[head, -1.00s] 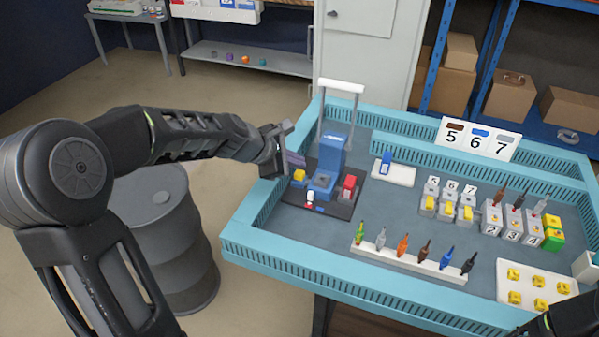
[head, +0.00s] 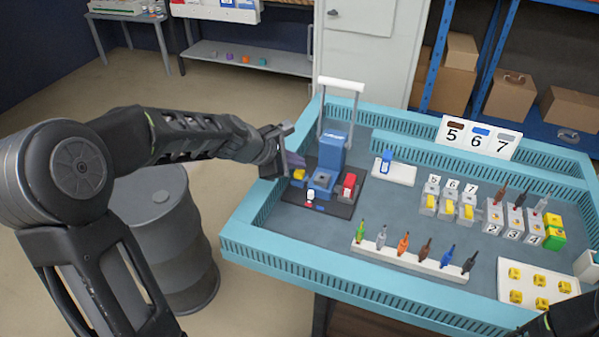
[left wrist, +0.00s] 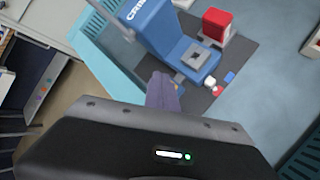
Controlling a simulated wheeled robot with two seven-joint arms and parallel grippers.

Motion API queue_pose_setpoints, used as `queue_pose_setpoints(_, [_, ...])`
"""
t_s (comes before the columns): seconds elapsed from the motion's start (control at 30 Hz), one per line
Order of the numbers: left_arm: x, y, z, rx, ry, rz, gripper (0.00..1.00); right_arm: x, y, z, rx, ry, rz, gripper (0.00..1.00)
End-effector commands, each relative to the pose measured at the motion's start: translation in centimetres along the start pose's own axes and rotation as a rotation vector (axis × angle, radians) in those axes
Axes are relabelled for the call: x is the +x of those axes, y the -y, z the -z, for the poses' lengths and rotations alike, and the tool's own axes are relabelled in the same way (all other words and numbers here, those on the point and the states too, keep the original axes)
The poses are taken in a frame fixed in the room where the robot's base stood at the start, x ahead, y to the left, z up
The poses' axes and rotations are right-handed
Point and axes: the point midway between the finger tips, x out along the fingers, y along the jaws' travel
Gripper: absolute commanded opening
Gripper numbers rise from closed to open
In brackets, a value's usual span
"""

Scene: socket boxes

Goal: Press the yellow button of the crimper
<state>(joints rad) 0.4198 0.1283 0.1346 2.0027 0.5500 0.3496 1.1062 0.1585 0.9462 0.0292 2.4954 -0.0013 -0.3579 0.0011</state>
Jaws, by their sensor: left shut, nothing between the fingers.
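The crimper (head: 332,152) is a blue machine on a dark base plate at the left end of the workbench. Its yellow button (head: 299,175) sits on the plate's left side, beside the blue body. My left gripper (head: 296,160) is shut and empty, its purple-grey fingers just above and beside the yellow button. I cannot tell whether they touch it. In the left wrist view the shut fingers (left wrist: 163,88) point at the base plate beside the blue crimper body (left wrist: 165,35), and they hide most or all of the yellow button.
A red block (head: 348,186) stands on the plate's right side, with a small white-topped piece (head: 310,195) in front. A grey handle frame (head: 341,86) rises behind the crimper. A rack of coloured screwdriver-like pieces (head: 408,257) and connector boxes lie to the right. A dark barrel (head: 170,230) stands left of the bench.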

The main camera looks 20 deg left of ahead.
Motion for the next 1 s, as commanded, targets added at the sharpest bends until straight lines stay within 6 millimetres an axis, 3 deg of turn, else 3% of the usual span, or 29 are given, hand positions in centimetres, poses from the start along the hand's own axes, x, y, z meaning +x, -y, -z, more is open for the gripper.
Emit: queue_pose_setpoints(1.0, [0.62,0.46,0.42,0.001,0.000,0.000,0.00,0.69,-0.27,0.00,0.000,0.000,0.000,0.00])
